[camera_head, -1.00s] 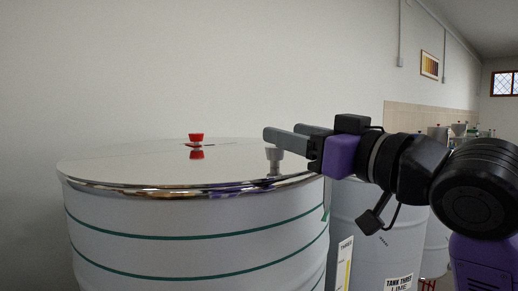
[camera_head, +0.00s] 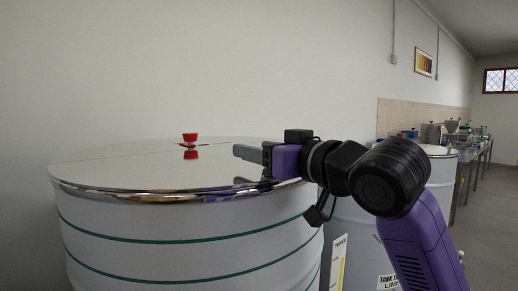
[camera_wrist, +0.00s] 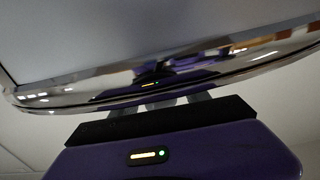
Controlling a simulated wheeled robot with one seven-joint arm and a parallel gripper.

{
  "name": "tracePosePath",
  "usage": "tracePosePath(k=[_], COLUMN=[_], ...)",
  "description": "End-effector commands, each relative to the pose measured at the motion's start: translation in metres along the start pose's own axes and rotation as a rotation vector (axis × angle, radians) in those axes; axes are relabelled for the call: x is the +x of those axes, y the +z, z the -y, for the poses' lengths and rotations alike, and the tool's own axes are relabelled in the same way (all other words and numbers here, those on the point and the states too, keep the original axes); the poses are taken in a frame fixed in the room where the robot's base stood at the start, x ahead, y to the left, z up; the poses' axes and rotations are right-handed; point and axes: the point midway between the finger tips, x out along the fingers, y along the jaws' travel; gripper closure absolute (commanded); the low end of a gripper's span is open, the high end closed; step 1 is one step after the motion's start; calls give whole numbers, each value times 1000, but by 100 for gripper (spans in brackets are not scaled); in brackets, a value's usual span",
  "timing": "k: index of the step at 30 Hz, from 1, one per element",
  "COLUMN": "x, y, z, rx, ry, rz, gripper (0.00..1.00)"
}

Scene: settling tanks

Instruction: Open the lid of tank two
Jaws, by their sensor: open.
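A large white tank (camera_head: 180,262) with green bands fills the lower left of the head view. No name label shows on it. Its shiny metal lid (camera_head: 120,168) lies flat and closed on top. A red knob (camera_head: 190,138) stands on the lid towards its back. My gripper (camera_head: 247,153) is open and empty at the right part of the lid, its fingers pointing left, apart from the knob. In the wrist view the lid's polished rim (camera_wrist: 60,94) runs just beyond the fingers (camera_wrist: 170,102), which are partly hidden. I cannot tell whether they touch the rim.
A second tank (camera_head: 357,245), labelled tank three, lime, stands close behind my arm on the right. A bench (camera_head: 482,152) with several items runs along the far wall. The floor at the right is clear. The wall stands close behind the lid.

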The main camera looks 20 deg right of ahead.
Motion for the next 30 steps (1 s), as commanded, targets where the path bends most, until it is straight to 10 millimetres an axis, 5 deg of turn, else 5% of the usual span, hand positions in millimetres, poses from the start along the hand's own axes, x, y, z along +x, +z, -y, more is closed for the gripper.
tracePosePath(k=[5, 14, 30], x=[0, 0, 0], y=[0, 0, 0], z=[0, 0, 0], rx=[0, 0, 0], ry=[0, 0, 0], rz=[0, 0, 0], gripper=[46, 100, 100])
